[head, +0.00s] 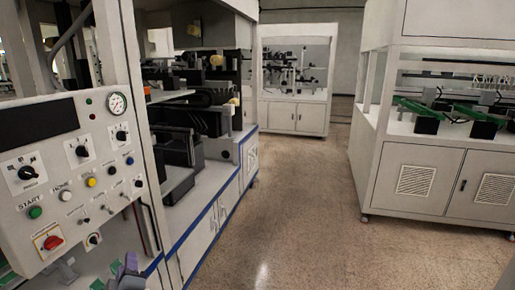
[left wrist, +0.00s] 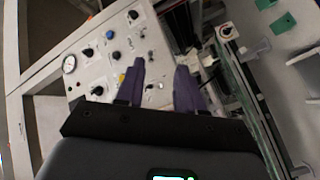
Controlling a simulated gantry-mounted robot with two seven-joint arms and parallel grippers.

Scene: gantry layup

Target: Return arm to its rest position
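My left gripper (head: 123,266) shows at the bottom edge of the head view, small and partly cut off, below the control panel (head: 66,170). In the left wrist view my left gripper (left wrist: 160,66) has two purple fingers set apart, with nothing between them. Beyond the fingers in that view is the same panel (left wrist: 112,62), seen tilted, with its knobs, buttons and gauge. The fingers appear apart from the panel, though the exact distance is hard to tell. My right gripper is in neither view.
A long bench with black machinery (head: 195,125) runs behind the panel. A white cabinet (head: 296,80) stands at the back. Another white cabinet (head: 435,180) with green parts on top stands at the right. The brown floor (head: 300,215) between them is clear.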

